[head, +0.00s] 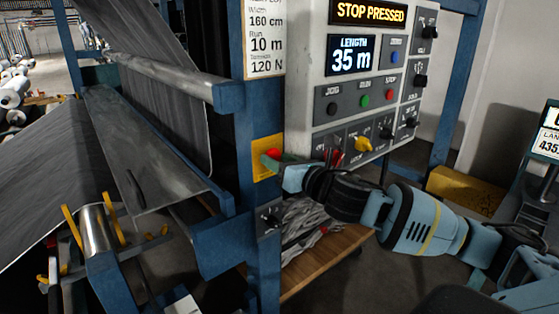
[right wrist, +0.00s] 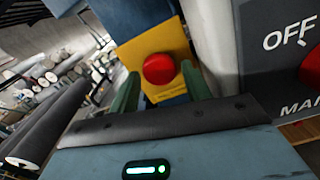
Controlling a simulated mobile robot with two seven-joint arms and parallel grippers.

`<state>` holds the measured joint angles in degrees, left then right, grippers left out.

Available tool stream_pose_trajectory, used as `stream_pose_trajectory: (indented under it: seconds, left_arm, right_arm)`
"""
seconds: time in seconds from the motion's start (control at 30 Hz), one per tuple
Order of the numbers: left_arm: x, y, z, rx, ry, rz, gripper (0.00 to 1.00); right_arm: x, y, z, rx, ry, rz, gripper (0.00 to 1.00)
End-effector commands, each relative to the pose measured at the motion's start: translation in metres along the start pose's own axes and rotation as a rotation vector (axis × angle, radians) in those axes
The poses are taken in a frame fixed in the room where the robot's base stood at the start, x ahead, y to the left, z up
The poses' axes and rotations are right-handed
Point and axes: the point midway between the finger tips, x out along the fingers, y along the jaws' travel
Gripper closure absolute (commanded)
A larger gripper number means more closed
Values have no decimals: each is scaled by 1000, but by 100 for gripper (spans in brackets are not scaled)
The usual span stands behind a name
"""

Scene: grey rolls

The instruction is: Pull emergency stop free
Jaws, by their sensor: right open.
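The emergency stop is a red mushroom button (head: 271,154) on a yellow plate (head: 262,170), fixed to a blue post below the white sign in the head view. In the right wrist view the red button (right wrist: 159,69) sits on its yellow plate (right wrist: 165,42), between my two green fingers. My right gripper (right wrist: 160,85) is open, with one finger on each side of the button and no visible grip on it. In the head view my right gripper (head: 278,162) is at the button and partly covers it. My left gripper is not in view.
Grey fabric and rollers (head: 165,75) fill the left. A wooden shelf (head: 325,258) with scraps lies below.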

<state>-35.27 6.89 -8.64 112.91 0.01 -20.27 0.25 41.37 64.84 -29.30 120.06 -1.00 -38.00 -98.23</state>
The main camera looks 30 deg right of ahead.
Motion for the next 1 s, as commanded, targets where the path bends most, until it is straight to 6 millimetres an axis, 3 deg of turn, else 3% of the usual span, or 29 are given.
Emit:
stream_pose_trajectory:
  seconds: [0.37, 0.73, 1.0]
  left_arm:
    - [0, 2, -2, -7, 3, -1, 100]
    - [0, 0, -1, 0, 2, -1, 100]
    - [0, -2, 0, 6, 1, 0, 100]
  right_arm:
    - [5, 1, 0, 0, 1, 1, 52]
    - [5, 1, 0, 0, 0, 1, 98]
    - [5, -7, 1, -1, 0, -1, 100]
